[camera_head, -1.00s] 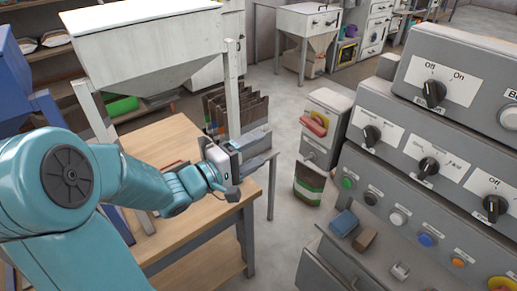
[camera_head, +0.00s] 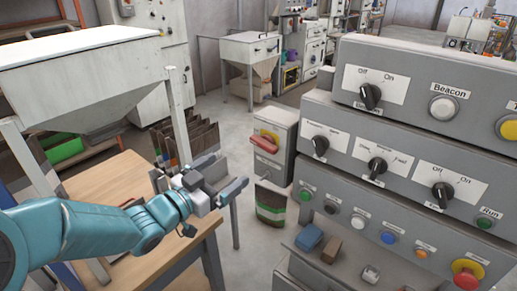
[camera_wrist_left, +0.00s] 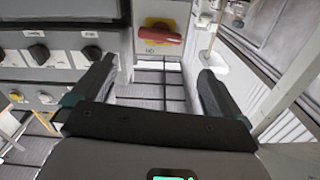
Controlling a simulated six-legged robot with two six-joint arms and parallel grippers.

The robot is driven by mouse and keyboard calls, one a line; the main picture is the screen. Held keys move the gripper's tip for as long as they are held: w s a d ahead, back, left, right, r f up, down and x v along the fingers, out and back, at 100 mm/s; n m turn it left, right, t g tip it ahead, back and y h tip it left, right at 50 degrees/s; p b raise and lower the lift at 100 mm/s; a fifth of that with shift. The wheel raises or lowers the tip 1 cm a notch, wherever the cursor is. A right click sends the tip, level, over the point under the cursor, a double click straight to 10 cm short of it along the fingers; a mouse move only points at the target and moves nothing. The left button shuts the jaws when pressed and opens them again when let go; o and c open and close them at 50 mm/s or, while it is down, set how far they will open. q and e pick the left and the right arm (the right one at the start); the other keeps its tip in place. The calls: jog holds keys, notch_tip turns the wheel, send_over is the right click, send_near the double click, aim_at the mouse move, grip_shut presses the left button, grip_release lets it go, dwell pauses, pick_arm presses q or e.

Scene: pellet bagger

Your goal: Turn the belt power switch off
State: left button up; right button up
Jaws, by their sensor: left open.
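A grey switch box (camera_head: 283,126) stands beyond my left gripper, with a red handle (camera_head: 264,143) on a yellow plate. In the left wrist view the red handle (camera_wrist_left: 160,38) lies roughly level, ahead of and between the fingers. My left gripper (camera_head: 224,176) is open and empty, to the left of the box and apart from it. Its two fingers (camera_wrist_left: 156,76) also frame the box in the left wrist view. The label under the handle is too small to read, so I cannot tell whether this is the belt power switch. My right gripper is not in view.
A grey control panel (camera_head: 420,134) with several black knobs and coloured buttons fills the right side. A wooden table (camera_head: 112,174) and a white hopper (camera_head: 90,77) stand at left. A green-and-brown bag (camera_head: 270,203) sits on the floor below the box.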

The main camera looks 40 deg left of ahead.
aim_at(261, 146)
pick_arm(q)
jog(key=w+p, duration=0.1)
jog(key=w, duration=0.8)
jog(key=w+d+p, duration=0.1)
jog(key=w, duration=0.3)
jog(key=shift+w+p, duration=0.2)
jog(key=shift+p, duration=0.15)
jog(key=shift+c, duration=0.3)
